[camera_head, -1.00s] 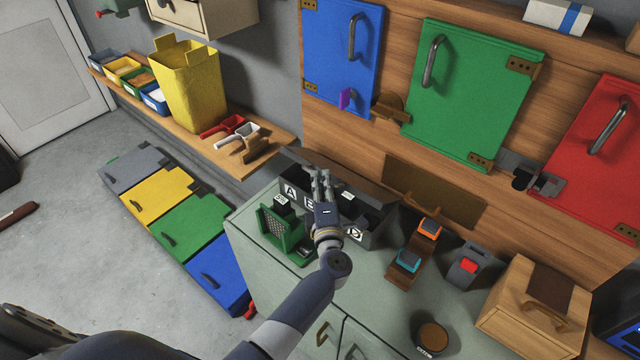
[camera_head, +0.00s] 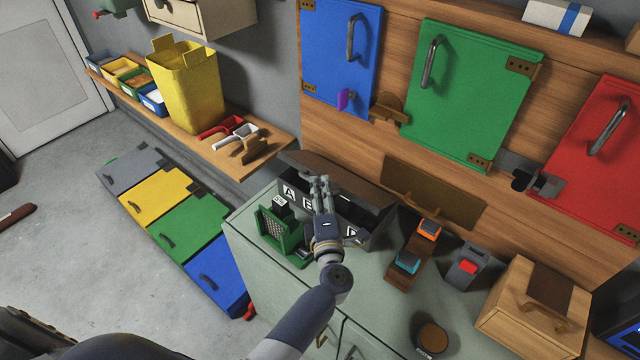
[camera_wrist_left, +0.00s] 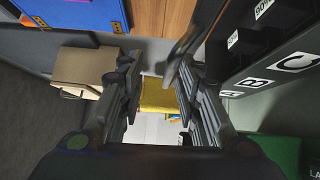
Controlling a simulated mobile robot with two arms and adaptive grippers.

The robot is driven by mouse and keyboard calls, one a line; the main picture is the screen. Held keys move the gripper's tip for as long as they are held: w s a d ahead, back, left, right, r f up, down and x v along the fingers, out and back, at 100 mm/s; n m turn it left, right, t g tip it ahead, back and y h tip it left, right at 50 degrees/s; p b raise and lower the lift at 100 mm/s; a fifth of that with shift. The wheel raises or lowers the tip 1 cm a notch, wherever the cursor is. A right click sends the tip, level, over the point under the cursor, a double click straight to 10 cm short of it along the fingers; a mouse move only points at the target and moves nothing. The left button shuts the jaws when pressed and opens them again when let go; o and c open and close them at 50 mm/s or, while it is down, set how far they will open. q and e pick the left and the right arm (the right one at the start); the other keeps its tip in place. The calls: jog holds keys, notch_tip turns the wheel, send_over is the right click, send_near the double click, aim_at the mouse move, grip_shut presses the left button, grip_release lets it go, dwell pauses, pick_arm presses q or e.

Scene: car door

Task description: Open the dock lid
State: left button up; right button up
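The dock is a dark box (camera_head: 378,235) on the grey-green cabinet top, with lettered compartments. Its letter labels also show at the right of the left wrist view (camera_wrist_left: 255,82). A dark brown panel that looks like its lid (camera_head: 352,176) slants along the back edge, leaving the compartments uncovered. My left gripper (camera_head: 319,180) is over the middle of the dock, its fingertips close to the panel. In the left wrist view its fingers (camera_wrist_left: 160,90) are apart, with a dark thin edge beside the right finger. I cannot tell whether they touch the lid. My right gripper is not in view.
A green rack (camera_head: 270,235) stands in front of the dock's left end. Orange and blue-topped blocks (camera_head: 415,250), a grey device with a red button (camera_head: 468,266) and a wooden box (camera_head: 535,305) stand to the right. The wall behind has coloured doors (camera_head: 475,90).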

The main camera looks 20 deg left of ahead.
pick_arm(q)
jog(key=v, duration=0.9)
jog(key=shift+s, duration=0.2)
jog(key=shift+d+r, duration=0.1)
jog(key=shift+d, duration=0.05)
jog(key=shift+r, duration=0.1)
